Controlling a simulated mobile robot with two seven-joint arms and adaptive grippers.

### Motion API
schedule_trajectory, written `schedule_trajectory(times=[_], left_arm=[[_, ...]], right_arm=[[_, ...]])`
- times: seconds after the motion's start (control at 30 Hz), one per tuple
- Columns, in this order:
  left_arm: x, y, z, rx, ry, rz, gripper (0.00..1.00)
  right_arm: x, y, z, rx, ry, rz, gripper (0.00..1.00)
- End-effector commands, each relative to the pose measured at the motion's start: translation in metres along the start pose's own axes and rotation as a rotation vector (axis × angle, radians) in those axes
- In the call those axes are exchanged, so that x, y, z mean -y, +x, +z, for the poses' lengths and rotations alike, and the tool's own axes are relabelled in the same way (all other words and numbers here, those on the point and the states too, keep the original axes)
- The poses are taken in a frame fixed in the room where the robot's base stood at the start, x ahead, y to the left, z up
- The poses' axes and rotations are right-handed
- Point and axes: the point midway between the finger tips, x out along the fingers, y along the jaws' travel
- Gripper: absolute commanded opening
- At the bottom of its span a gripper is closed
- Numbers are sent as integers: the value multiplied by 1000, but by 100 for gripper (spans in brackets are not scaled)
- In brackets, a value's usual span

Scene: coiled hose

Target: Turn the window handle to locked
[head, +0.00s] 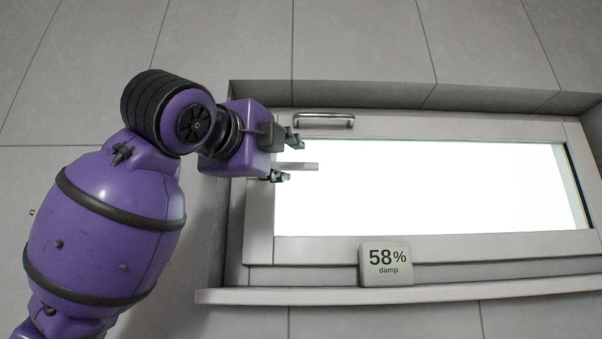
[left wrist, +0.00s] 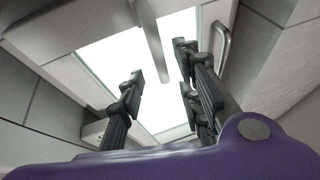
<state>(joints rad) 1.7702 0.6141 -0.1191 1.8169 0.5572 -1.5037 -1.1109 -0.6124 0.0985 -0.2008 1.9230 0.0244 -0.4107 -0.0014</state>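The window handle (head: 302,166) is a flat grey lever on the left side of the window frame. It points right, roughly level, across the edge of the bright pane. In the left wrist view the lever (left wrist: 151,38) comes down from the top and ends between the fingers. My left gripper (head: 288,159) is open at the left of the window, one finger above the lever and one below. Gaps show between lever and fingers in the left wrist view (left wrist: 160,66). The lever's base is hidden by the gripper. My right gripper is not in view.
A fixed metal pull bar (head: 325,121) sits on the top frame rail, close above my left gripper. A small display reading "58% damp" (head: 386,265) stands on the window sill (head: 440,290). The recess wall (head: 360,95) borders the window. The space before the pane is clear.

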Motion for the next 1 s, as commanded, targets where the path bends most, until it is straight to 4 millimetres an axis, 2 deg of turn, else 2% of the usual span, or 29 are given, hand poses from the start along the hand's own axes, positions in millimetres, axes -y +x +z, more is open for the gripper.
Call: schedule_trajectory(times=[0.2,0.4,0.53,0.8,0.83,1.0], left_arm=[[-3,35,0,-1,-5,7,32],[-2,62,0,-1,-4,4,32],[-2,71,0,0,-2,3,32],[-2,74,0,0,-1,2,32],[-2,74,0,0,-1,2,31],[-2,74,0,0,-2,2,9]], right_arm=[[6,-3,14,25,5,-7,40],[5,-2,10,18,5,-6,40],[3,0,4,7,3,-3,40],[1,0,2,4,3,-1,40],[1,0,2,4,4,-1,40],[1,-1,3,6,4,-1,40]])
